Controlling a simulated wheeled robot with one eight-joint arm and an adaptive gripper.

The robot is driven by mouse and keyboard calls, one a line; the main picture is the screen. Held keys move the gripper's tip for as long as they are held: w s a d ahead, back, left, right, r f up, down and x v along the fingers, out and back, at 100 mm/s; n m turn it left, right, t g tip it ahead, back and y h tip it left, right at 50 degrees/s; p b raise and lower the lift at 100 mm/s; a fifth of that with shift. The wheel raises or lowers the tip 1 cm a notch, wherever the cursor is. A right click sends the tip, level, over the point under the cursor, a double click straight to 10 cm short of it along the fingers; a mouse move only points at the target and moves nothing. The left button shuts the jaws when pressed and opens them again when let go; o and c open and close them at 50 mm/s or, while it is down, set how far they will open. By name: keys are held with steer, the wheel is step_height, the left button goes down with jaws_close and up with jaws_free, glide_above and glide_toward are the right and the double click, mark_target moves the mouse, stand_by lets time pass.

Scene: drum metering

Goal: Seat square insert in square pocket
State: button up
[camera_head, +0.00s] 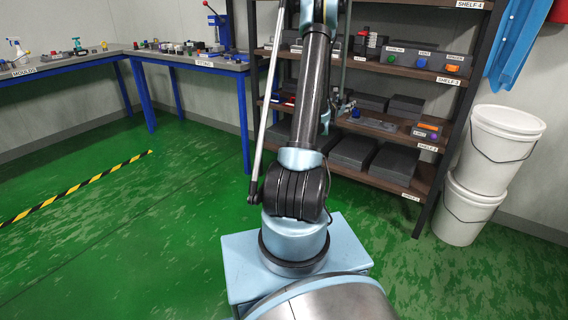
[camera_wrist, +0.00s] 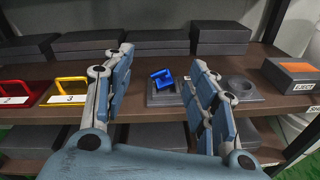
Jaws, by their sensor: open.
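A small blue square insert (camera_wrist: 162,77) sits on a grey fixture plate (camera_wrist: 163,98) on the shelf in the wrist view. It looks turned or tilted, and I cannot tell whether any of it is inside a square pocket. My gripper (camera_wrist: 160,62) is open and empty, with one finger to the left of the insert and the other to its right. The right finger partly covers the fixture. In the head view my arm hides most of the gripper, and the insert cannot be clearly made out.
A grey block with a round recess (camera_wrist: 240,87) lies right of the insert. An orange-topped EJECT box (camera_wrist: 295,72) stands farther right. Red (camera_wrist: 14,92) and yellow (camera_wrist: 68,92) handled pieces lie left. Dark boxes (camera_wrist: 157,42) line the back. White buckets (camera_head: 500,150) stand beside the shelves.

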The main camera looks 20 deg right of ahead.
steer(key=s+a+r+m+g+y, duration=0.2)
steer(key=s+a+r+m, duration=0.3)
steer(key=s+a+m, duration=0.4)
steer(key=s+a+r+m+g+y, duration=0.2)
steer(key=s+a+r+m, duration=0.3)
steer(key=a, duration=0.7)
steer(key=s+a+f+m+g+y, duration=0.1)
steer(key=s+a+f+m+y, duration=0.2)
steer(key=s+a, duration=0.5)
steer(key=s+a+f+m+g+y, duration=0.1)
steer(key=s+a+f+m+y, duration=0.1)
steer(key=s+a, duration=0.7)
steer(key=s+a+f+m+g+y, duration=0.2)
steer(key=s+a, duration=0.7)
steer(key=s, duration=0.6)
step_height(320, 180, down, 4)
steer(key=shift+r+m+y, duration=0.1)
steer(key=shift+m+y, duration=0.7)
steer(key=shift+y, duration=0.4)
steer(key=shift+o, duration=0.8)
steer(key=shift+s+a, duration=0.1)
steer(key=shift+s, duration=0.05)
